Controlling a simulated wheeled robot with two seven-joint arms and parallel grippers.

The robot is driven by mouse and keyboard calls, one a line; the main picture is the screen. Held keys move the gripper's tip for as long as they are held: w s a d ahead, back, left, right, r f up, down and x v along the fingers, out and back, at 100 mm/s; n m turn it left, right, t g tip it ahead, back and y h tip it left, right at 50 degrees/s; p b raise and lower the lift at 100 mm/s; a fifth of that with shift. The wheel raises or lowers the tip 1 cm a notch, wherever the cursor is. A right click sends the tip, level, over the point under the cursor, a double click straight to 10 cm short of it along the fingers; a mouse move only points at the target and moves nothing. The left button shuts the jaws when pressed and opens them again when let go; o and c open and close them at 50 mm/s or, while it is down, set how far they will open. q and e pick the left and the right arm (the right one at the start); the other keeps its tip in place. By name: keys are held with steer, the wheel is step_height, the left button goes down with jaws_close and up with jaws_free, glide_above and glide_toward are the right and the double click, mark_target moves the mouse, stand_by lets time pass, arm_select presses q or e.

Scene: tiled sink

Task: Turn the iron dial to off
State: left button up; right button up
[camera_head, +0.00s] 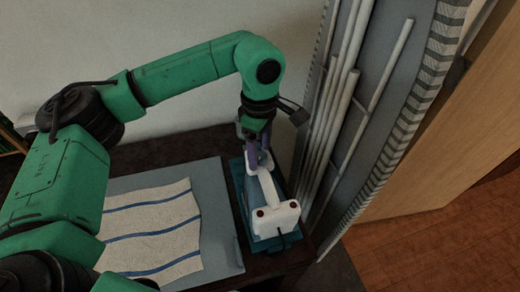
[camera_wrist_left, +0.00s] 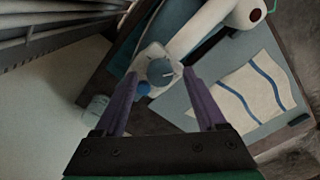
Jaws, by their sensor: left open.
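The white iron (camera_head: 273,190) rests on a teal tray (camera_head: 247,222) at the right end of the dark table. In the left wrist view, its round blue-grey dial (camera_wrist_left: 160,72) with a pale mark faces the camera, with the white iron body (camera_wrist_left: 203,30) beyond it. My left gripper (camera_head: 254,153) comes down from above at the far end of the iron. In the left wrist view, the purple fingers of the left gripper (camera_wrist_left: 160,76) are open, one on each side of the dial. I cannot tell whether they touch it. In the head view the gripper hides the dial.
A grey-blue board (camera_head: 219,215) with a white, blue-striped cloth (camera_head: 152,232) lies left of the iron. A folded rack with pale rods (camera_head: 340,90) stands close to the right of the gripper. A wall is behind the table. Wooden floor (camera_head: 440,245) lies at right.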

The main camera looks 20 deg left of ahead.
mark_target(260, 155)
arm_select(q)
step_height(260, 155, up, 14)
steer(key=shift+r+p, duration=0.15)
steer(key=shift+p, duration=0.15)
